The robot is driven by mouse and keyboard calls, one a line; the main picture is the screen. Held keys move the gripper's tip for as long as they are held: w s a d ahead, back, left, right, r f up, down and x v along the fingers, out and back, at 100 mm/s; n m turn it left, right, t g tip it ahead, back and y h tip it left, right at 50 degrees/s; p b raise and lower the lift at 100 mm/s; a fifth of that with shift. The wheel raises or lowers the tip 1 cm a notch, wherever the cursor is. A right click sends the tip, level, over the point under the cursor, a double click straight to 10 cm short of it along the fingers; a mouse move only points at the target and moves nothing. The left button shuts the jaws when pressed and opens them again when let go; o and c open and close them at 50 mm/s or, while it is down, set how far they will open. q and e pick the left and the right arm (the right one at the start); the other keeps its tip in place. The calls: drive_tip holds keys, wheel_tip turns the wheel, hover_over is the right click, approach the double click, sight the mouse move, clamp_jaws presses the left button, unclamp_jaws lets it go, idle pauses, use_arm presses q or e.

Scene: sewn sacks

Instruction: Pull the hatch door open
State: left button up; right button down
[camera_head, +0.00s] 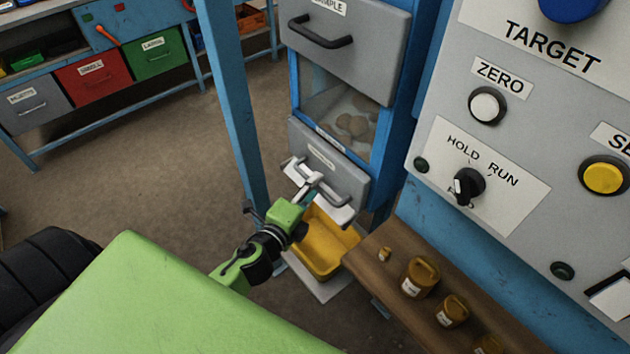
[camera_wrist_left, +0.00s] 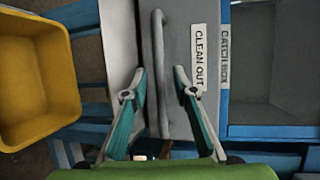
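The hatch door (camera_head: 350,182) is the grey lower panel of the blue cabinet, with a bar handle and a label. In the left wrist view the door (camera_wrist_left: 182,30) shows a "CLEAN OUT" label and its grey handle (camera_wrist_left: 159,60) runs lengthwise. My left gripper (camera_head: 310,186) is at the door's front, by the handle. In the left wrist view the gripper (camera_wrist_left: 160,78) is open, with one teal finger on each side of the handle. I cannot tell whether the fingers touch it. The door looks closed. My right gripper is out of view.
A yellow bin (camera_head: 325,258) stands below the hatch. A wooden shelf (camera_head: 372,262) with several brown weights is to its right, under a control panel (camera_head: 520,190). A blue post (camera_head: 237,110) rises left of the cabinet. Floor to the left is clear.

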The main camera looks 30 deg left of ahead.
use_arm(q)
drive_tip(key=shift+w+f, duration=0.15)
drive_tip(key=shift+w, duration=0.6)
clamp_jaws()
drive_tip(key=shift+s, duration=0.1)
